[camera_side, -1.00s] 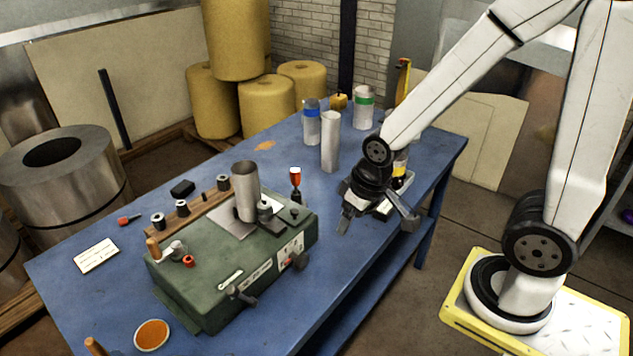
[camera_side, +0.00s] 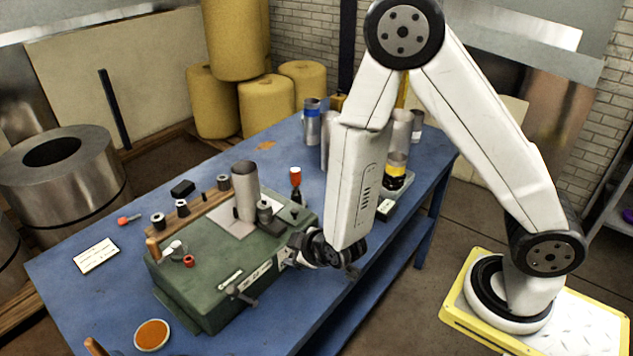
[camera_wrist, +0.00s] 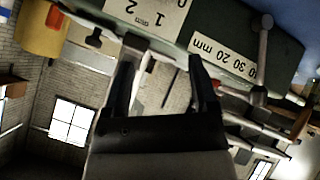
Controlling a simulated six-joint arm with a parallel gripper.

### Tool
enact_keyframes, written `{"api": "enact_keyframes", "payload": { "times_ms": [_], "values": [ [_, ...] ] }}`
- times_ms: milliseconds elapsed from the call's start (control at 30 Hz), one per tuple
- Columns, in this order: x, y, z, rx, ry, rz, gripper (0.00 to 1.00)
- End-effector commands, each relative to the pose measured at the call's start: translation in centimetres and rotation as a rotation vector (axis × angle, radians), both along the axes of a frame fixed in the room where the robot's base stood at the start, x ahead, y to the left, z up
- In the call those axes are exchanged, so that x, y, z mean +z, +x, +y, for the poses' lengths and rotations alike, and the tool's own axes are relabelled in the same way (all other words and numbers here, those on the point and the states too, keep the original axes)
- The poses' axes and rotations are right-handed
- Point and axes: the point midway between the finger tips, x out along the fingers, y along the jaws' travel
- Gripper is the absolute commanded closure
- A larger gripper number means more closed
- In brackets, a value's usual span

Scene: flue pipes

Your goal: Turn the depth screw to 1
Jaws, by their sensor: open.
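My gripper (camera_side: 302,250) is at the right end of the green machine (camera_side: 215,275), beside its front face, and hides the screw area there in the side view. In the wrist view my gripper (camera_wrist: 160,68) is open, its two dark fingers apart. A grey bar-like part (camera_wrist: 148,45) lies by the fingertips, perhaps the depth screw's handle; I cannot tell its setting or whether the fingers touch it. Beside it is a white label with numbers 0, 1, 2 (camera_wrist: 150,14). A second label (camera_wrist: 215,48) reads in mm.
A lever (camera_side: 242,296) sticks out of the machine's front, and its rod also shows in the wrist view (camera_wrist: 263,45). A metal pipe (camera_side: 245,190) stands on top.

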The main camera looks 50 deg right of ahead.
Motion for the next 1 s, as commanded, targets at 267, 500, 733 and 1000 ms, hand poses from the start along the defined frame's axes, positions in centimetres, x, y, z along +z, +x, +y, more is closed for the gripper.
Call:
{"api": "enact_keyframes", "payload": {
  "times_ms": [267, 500, 733, 1000],
  "values": [
    [-1.9, -0.8, -0.4, 0.060, -0.331, -0.143, 0.25],
    [-2.2, -2.6, -0.8, 0.113, -0.675, -0.260, 0.25],
    [-1.7, -4.4, -0.8, 0.152, -0.944, -0.344, 0.25],
    [-1.4, -5.0, -0.8, 0.161, -1.035, -0.371, 0.25]
  ]
}}
